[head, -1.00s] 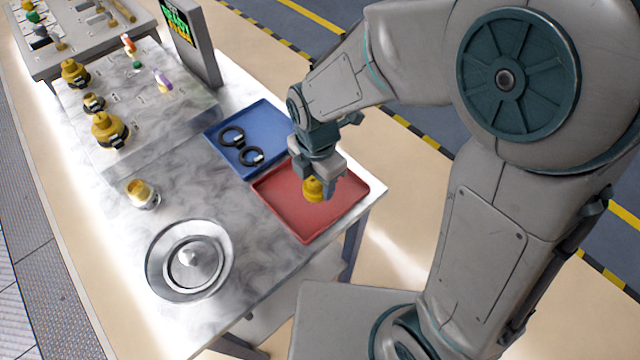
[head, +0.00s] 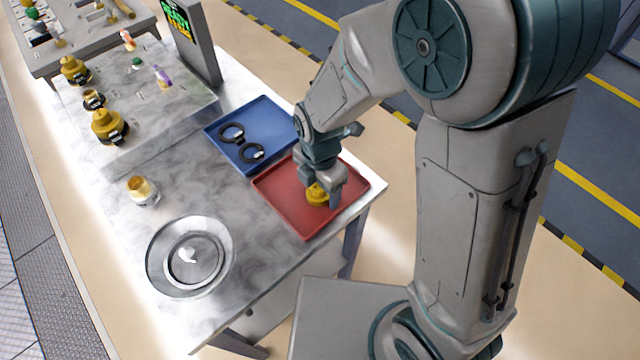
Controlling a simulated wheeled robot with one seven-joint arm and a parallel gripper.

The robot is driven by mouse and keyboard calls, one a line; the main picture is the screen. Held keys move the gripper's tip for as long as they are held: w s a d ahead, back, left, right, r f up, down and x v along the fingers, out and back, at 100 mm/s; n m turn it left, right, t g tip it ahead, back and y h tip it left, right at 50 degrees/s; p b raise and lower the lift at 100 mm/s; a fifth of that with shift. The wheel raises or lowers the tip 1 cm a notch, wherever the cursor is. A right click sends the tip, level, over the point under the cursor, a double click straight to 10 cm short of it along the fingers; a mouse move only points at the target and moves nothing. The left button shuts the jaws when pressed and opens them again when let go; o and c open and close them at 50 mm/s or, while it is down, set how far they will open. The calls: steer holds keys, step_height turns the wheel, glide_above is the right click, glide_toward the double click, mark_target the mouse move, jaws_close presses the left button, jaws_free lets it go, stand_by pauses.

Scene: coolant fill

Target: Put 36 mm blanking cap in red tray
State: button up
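A yellow cap (head: 317,195), which I take to be the blanking cap, is between the fingers of my gripper (head: 321,190). The fingers appear shut on it, and part of it is hidden behind them. Its size marking cannot be read. The cap is low over the right part of the red tray (head: 283,205), inside its rim as seen from the head view. I cannot tell whether its underside touches the tray floor. Nothing else shows in the red tray.
A blue tray (head: 226,152) with two black rings adjoins the red tray. A metal dish (head: 160,275) and a small gold-topped jar (head: 142,191) stand on the marbled table. Yellow-and-black fittings (head: 108,126) stand on a raised shelf beside an upright display (head: 190,45).

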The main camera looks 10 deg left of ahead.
step_height(320, 180, up, 12)
steer(key=s+d+r+m+t, duration=0.1)
steer(key=s+d+r+m, duration=0.1)
steer(key=d+m, duration=0.8)
steer(key=s+d+r+m+t, duration=0.2)
steer(key=d+m, duration=0.8)
steer(key=m, duration=0.7)
steer(key=shift+s+d+r+m, duration=0.2)
steer(key=shift+s+r+m, duration=0.2)
steer(key=shift+s+r, duration=0.45)
steer(key=shift+s+f, duration=0.1)
steer(key=shift+f, duration=0.05)
